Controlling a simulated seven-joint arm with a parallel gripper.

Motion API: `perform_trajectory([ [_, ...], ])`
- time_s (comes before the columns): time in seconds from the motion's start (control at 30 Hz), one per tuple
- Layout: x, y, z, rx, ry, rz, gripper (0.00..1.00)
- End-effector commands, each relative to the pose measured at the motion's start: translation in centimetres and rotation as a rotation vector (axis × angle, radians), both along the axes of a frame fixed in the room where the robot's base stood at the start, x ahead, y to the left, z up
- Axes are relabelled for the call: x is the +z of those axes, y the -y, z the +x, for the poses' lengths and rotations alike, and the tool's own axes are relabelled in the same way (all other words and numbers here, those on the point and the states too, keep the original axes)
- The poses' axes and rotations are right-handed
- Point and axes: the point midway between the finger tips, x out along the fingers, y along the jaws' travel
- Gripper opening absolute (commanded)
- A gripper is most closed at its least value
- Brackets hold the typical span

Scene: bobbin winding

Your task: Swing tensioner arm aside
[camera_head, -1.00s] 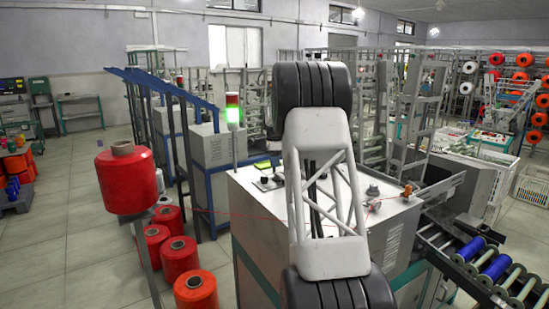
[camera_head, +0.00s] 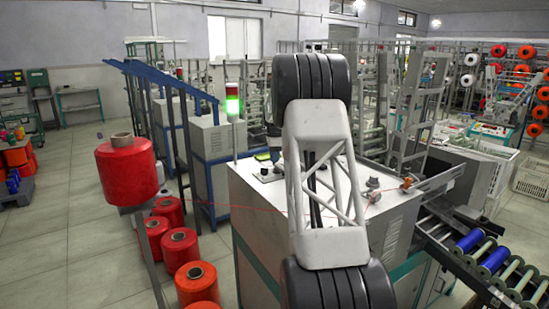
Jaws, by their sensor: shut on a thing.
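The winding machine (camera_head: 245,190) is a pale grey cabinet at the centre, with its flat top partly hidden behind my arm. A small grey round fitting (camera_head: 373,184) stands on the top just right of my arm; I cannot tell whether it belongs to the tensioner arm. A small orange fitting (camera_head: 407,183) is to its right. A thin red thread (camera_head: 225,208) runs from the left toward the machine and passes behind my arm. I cannot make out the tensioner arm itself. My gripper does not show; my arm link covers the middle of the view.
A roller rack with blue bobbins (camera_head: 494,259) is at the right.

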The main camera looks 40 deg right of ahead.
Motion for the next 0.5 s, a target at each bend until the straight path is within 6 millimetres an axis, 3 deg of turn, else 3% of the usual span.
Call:
perform_trajectory([
  [0.5, 0.1, 1.2, -0.3, -0.001, 0.002, -0.001, 0.06],
])
